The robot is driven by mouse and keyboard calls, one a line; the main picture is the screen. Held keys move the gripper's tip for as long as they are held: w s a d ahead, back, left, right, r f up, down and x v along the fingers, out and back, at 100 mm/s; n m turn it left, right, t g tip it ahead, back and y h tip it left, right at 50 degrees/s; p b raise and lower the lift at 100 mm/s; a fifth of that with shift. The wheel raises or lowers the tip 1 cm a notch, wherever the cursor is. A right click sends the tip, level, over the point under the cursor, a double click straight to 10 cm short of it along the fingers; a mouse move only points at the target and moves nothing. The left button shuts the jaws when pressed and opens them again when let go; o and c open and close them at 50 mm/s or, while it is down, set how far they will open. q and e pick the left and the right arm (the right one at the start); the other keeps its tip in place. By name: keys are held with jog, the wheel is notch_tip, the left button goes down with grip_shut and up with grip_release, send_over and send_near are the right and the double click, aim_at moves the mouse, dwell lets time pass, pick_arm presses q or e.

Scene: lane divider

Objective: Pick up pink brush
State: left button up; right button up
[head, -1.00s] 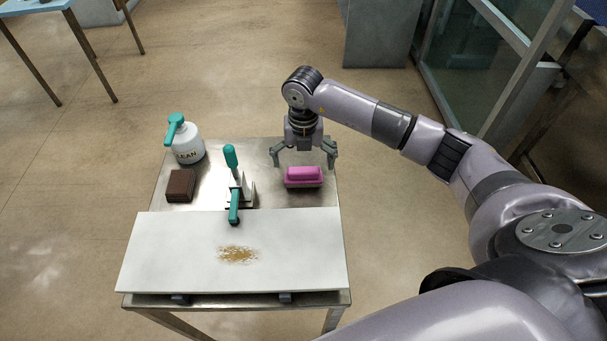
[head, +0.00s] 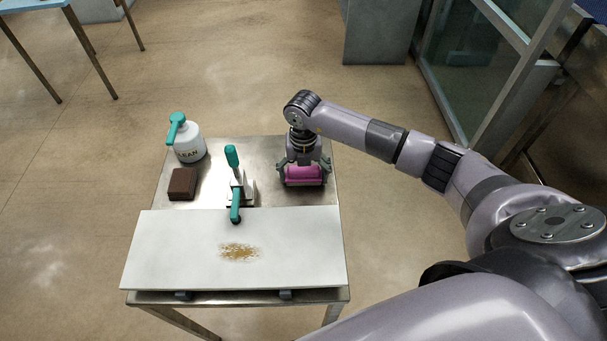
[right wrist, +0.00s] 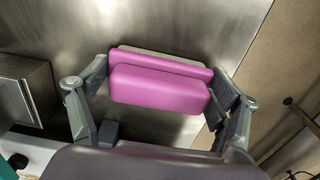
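The pink brush (head: 304,174) lies at the right rear of the metal table, its long side running left to right. My right gripper (head: 304,179) is over it, pointing down, with one finger at each end of the brush. In the right wrist view the pink brush (right wrist: 160,88) fills the space between the two fingers of the gripper (right wrist: 162,80). The fingertips are very close to the brush ends; I cannot tell whether they press on it. My left gripper is not in view.
A metal table (head: 260,152) holds a white spray bottle (head: 189,148), a brown block (head: 183,184) and teal-handled tools (head: 233,187) in a holder, left of the brush. A white board (head: 170,240) with a brown stain (head: 238,252) covers the front.

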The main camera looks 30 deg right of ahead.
aim_at(303, 169)
jog(key=c, duration=0.5)
notch_tip(303, 169, up, 20)
jog(key=b, duration=0.2)
jog(key=shift+b, duration=0.4)
jog(key=o, duration=0.5)
jog(key=c, duration=0.4)
